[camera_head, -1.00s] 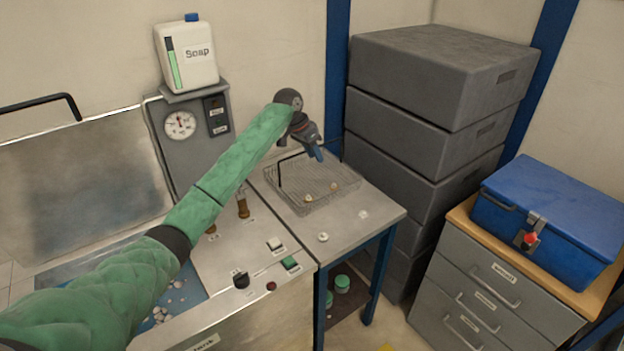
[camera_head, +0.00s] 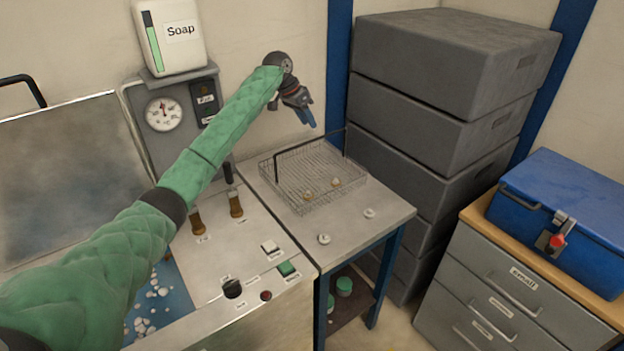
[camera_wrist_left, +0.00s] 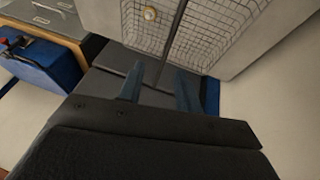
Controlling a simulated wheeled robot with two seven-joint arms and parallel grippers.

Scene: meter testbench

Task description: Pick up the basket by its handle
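The wire basket (camera_head: 305,172) stands on the metal side table and holds a few small pale pieces. My left gripper (camera_head: 308,118) is above and behind the basket, pointing down and to the right, apart from the handle. The basket's mesh (camera_wrist_left: 215,30) shows beyond the fingertips there. My right gripper is not in view.
Stacked grey boxes (camera_head: 450,60) stand close to the right of the side table (camera_head: 385,205). A washer with a gauge (camera_head: 163,114) and a soap container (camera_head: 172,35) is on the left. A blue toolbox (camera_head: 575,205) sits on drawers at right.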

